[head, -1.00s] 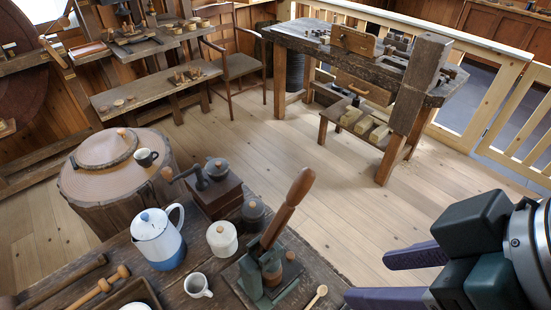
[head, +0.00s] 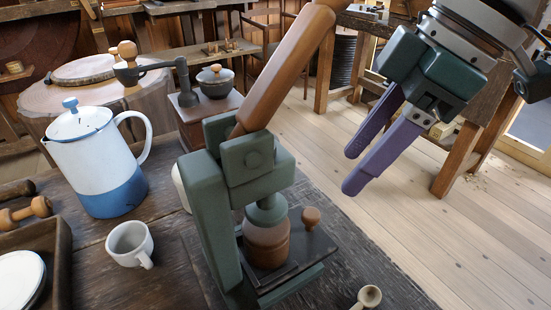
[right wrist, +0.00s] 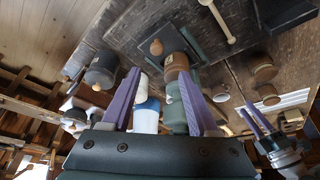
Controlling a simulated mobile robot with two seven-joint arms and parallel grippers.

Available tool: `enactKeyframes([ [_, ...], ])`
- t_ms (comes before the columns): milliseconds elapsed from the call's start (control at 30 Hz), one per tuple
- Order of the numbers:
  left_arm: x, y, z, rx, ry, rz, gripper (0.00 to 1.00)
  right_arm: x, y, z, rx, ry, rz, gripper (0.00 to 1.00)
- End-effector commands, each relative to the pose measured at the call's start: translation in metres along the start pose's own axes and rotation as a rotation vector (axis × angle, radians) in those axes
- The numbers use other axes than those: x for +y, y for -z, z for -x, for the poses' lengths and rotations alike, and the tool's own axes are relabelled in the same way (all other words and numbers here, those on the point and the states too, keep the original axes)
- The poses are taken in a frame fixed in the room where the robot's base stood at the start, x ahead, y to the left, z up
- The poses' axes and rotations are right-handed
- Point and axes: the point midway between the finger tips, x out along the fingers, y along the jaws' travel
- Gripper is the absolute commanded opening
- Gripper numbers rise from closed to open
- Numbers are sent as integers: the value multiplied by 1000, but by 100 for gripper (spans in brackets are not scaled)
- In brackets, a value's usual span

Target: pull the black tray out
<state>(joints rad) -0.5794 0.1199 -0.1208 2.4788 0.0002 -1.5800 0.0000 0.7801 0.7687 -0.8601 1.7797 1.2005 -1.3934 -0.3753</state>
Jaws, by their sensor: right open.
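The black tray (head: 284,272) lies flat under the green press (head: 222,225) on the dark bench in the head view. It has a small wooden knob (head: 311,217), and a wooden cylinder stands on it below the press plunger. In the right wrist view the tray (right wrist: 172,40) and its knob (right wrist: 156,47) show beyond the fingers. My right gripper (head: 352,171) is open and empty, above and to the right of the tray, apart from it. My left gripper (right wrist: 245,105) shows only in the right wrist view, with two purple fingers apart and nothing seen between them.
The press's wooden lever (head: 285,70) rises close to the left of my right gripper. A blue-white pot (head: 95,160), a white mug (head: 130,244) and a coffee grinder (head: 197,120) stand left of the press. A wooden spoon (head: 368,296) lies near the front.

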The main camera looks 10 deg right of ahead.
Motion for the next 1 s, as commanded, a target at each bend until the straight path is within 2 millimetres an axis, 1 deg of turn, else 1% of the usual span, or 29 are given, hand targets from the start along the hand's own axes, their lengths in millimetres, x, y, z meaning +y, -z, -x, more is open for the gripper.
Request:
enactKeyframes([
  [33,1,-4,-12,1,-1,2,50,4,-5,-8,-1,-2,-1,60],
  [167,2,-4,-14,2,-4,6,50,6,-6,-11,-1,-1,-3,60],
  [267,2,-4,-16,2,-4,6,50,5,-6,-23,-1,3,-4,60],
  [500,2,-8,-26,2,-3,6,50,5,-6,-70,-2,2,-4,60],
  [600,2,-9,-30,2,-2,5,50,5,-6,-86,-2,1,-3,60],
  [700,1,-10,-32,2,0,2,50,5,-6,-97,-2,1,-4,60],
  [833,0,-11,-33,1,3,-1,50,6,-6,-104,-1,0,-3,60],
  [1000,0,-11,-33,0,5,-4,50,6,-6,-105,-2,-1,-2,60],
])
